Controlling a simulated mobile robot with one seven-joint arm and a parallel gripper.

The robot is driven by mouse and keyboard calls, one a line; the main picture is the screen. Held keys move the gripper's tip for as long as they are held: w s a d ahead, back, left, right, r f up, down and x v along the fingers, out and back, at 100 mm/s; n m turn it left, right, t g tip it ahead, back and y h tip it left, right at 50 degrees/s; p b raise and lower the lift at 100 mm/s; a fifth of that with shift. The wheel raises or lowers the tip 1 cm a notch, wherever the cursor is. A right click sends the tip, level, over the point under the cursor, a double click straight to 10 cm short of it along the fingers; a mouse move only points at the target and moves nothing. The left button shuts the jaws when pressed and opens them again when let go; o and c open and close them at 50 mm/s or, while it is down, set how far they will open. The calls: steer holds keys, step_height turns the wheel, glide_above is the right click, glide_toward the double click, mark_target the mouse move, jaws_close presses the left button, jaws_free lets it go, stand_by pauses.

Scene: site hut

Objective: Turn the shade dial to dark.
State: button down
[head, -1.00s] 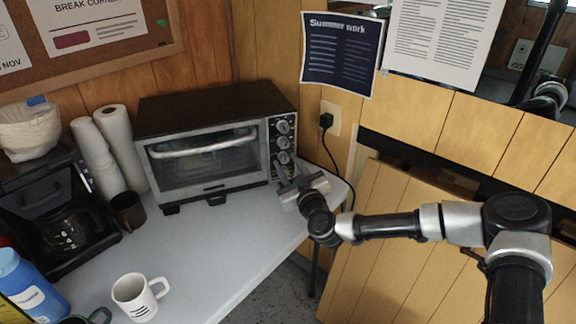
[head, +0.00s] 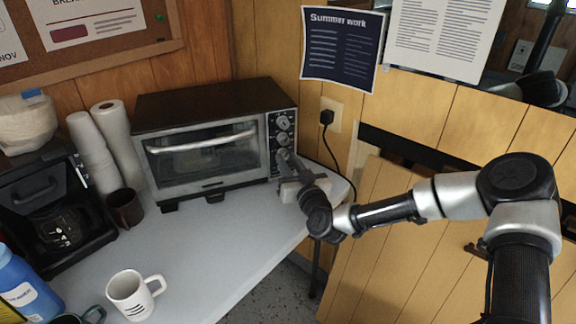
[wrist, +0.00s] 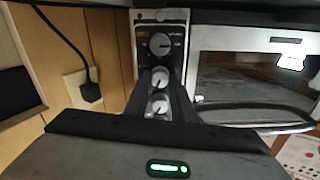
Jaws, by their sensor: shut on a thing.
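The toaster oven (head: 200,150) stands on the counter, its dark control panel on the right of its front, with a column of round grey dials. In the wrist view the panel (wrist: 142,22) shows three dials, upside down. My gripper (head: 288,155) reaches the panel from the front right. In the wrist view its two fingers (wrist: 161,74) close on either side of the middle dial (wrist: 160,79). One dial (wrist: 160,45) lies free beyond the fingertips; another (wrist: 158,104) shows between the fingers. The markings are too small to read, so I cannot tell which dial is for shade.
A plug with a black cord (head: 327,118) is in the wall right of the oven. A brown mug (head: 125,208), paper rolls (head: 95,155) and a coffee maker (head: 50,215) stand left. A white mug (head: 132,293) stands at the front. The counter (head: 225,235) before the oven is clear.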

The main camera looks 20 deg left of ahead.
steer(key=m+b, duration=0.1)
steer(key=m, duration=0.2)
steer(key=shift+f+m, duration=0.1)
steer(key=shift+m, duration=0.2)
steer(key=shift+m+b, duration=0.75)
steer(key=shift+m, duration=1.05)
steer(key=c, duration=1.5)
jaws_free()
steer(key=shift+s+d, duration=0.1)
steer(key=p+v, duration=0.2)
steer(key=v, duration=1.5)
steer(key=shift+s, duration=0.15)
